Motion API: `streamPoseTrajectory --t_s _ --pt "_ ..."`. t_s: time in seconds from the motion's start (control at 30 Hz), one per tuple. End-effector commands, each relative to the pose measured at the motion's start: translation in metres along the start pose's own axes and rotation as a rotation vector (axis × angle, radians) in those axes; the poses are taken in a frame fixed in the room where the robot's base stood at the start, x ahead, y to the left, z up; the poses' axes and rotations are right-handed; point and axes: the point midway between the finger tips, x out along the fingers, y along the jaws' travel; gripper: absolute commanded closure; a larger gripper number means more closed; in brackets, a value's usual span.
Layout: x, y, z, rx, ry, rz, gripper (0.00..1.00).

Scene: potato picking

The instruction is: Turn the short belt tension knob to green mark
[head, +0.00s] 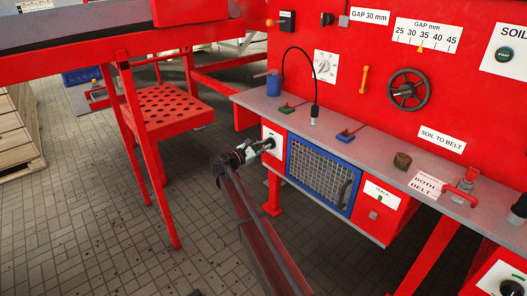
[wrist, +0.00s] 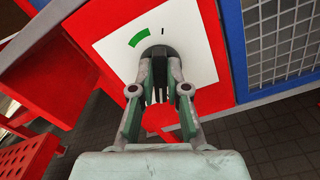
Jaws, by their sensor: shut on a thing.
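The short belt tension knob (wrist: 157,51) is black and round, on a white plate (wrist: 200,62) on the red machine front. A green arc mark (wrist: 139,37) lies on the plate above and left of the knob, and a short black tick lies just above it. My gripper (wrist: 160,88) is shut on the knob, one finger on each side; the fingers hide its lower part. Which way the knob points, I cannot tell. In the head view my gripper (head: 265,146) reaches the plate (head: 274,134), left of the blue-framed mesh.
The blue-framed mesh guard (head: 290,160) is right of the knob plate, with a grey shelf (head: 330,148) above. A red perforated step (head: 170,110) stands at the left. The tiled floor below the knob is clear.

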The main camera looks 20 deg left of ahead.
Motion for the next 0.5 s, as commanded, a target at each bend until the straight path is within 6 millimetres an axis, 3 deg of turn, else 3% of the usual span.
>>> streamPoseTrajectory --t_s 0.5 --pt "0.0006 -0.0069 -0.0055 0.494 -0.001 0.001 1.00"
